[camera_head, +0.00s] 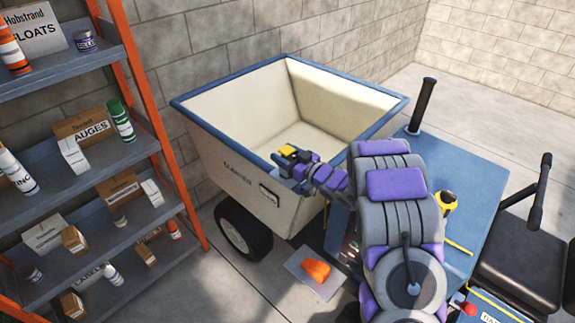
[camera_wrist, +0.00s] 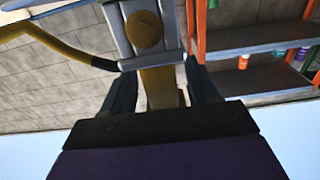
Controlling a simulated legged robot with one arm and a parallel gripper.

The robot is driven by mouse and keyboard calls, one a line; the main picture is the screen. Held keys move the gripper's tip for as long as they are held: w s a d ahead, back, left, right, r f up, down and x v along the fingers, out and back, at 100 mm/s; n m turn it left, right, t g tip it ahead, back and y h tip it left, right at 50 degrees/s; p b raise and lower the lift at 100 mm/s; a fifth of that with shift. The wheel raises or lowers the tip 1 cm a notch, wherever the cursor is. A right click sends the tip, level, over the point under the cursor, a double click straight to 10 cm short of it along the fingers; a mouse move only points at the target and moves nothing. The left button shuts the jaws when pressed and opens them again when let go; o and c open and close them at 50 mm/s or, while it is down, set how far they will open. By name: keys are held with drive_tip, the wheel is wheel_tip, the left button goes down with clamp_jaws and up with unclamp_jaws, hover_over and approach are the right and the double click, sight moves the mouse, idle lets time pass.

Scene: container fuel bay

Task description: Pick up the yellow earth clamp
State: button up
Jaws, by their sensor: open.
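The yellow earth clamp (camera_head: 289,150) sits at the near blue rim of the cream hopper cart, at the tip of my arm. In the wrist view its yellow-brown body (camera_wrist: 160,88) lies between my fingers, with a grey block and a round yellow-brown knob beyond. A yellow-brown curved piece (camera_wrist: 60,47) extends to the left there. My gripper (camera_wrist: 163,85) is open, with one dark finger on each side of the clamp body. It also shows in the head view (camera_head: 284,157). I cannot tell whether either finger touches the clamp.
The hopper cart (camera_head: 240,165) stands against the block wall and looks empty inside. A shelf rack (camera_head: 150,85) with boxes and cans stands at left. A blue deck (camera_head: 470,215) with a black post and seat is at right. An orange item (camera_head: 316,270) lies on a floor sheet.

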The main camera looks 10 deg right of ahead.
drive_tip(key=shift+w+a+r, duration=0.1)
drive_tip(key=shift+w+a, duration=0.25)
drive_tip(key=shift+a, duration=0.05)
drive_tip(key=shift+d, duration=0.1)
clamp_jaws()
